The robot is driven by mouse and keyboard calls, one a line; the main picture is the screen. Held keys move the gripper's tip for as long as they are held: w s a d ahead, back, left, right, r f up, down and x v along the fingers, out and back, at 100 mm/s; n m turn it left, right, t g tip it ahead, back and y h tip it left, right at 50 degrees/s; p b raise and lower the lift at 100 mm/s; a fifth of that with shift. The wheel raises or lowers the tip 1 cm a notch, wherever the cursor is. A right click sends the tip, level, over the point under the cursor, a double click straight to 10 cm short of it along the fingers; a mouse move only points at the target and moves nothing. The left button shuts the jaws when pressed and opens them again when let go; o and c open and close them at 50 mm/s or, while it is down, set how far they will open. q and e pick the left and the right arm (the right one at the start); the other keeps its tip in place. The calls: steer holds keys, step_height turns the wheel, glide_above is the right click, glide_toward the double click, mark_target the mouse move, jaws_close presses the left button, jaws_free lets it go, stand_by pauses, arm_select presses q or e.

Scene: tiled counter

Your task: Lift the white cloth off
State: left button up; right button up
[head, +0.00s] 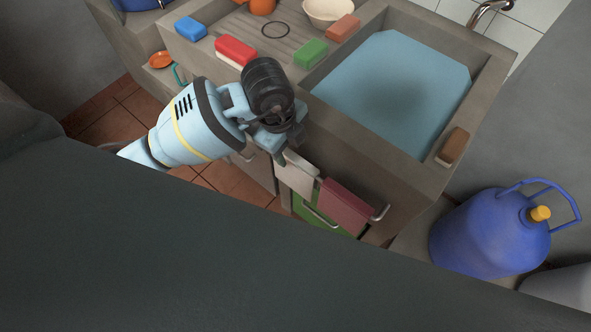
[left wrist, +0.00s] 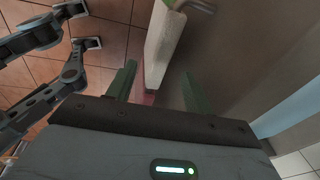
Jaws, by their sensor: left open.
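The white cloth (head: 297,174) hangs at the front of the counter, beside a dark red cloth (head: 345,203). My left gripper (head: 282,153) is at the upper left end of the white cloth and hides part of it. In the left wrist view, my left gripper (left wrist: 158,82) is open, with its two green fingers apart. The white cloth (left wrist: 165,45) shows edge-on ahead of and between the fingers. A strip of the red cloth (left wrist: 148,97) shows below it. I cannot tell whether a finger touches the white cloth. My right gripper is not seen in the head view.
A sink basin (head: 480,75) with blue water lies behind the cloths. Blue (head: 191,28), red (head: 236,47), green (head: 310,53) and orange (head: 343,27) sponges and a bowl (head: 328,10) sit on the counter. A blue gas bottle (head: 480,235) stands at right.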

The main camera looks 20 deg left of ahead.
mark_target(295, 159)
arm_select(q)
steer(key=shift+w+d+f, duration=0.15)
steer(key=shift+f, duration=0.7)
steer(key=shift+w+d+f, duration=0.1)
steer(key=shift+f, duration=0.8)
steer(key=shift+w+d+f, duration=0.15)
steer(key=shift+f, duration=0.7)
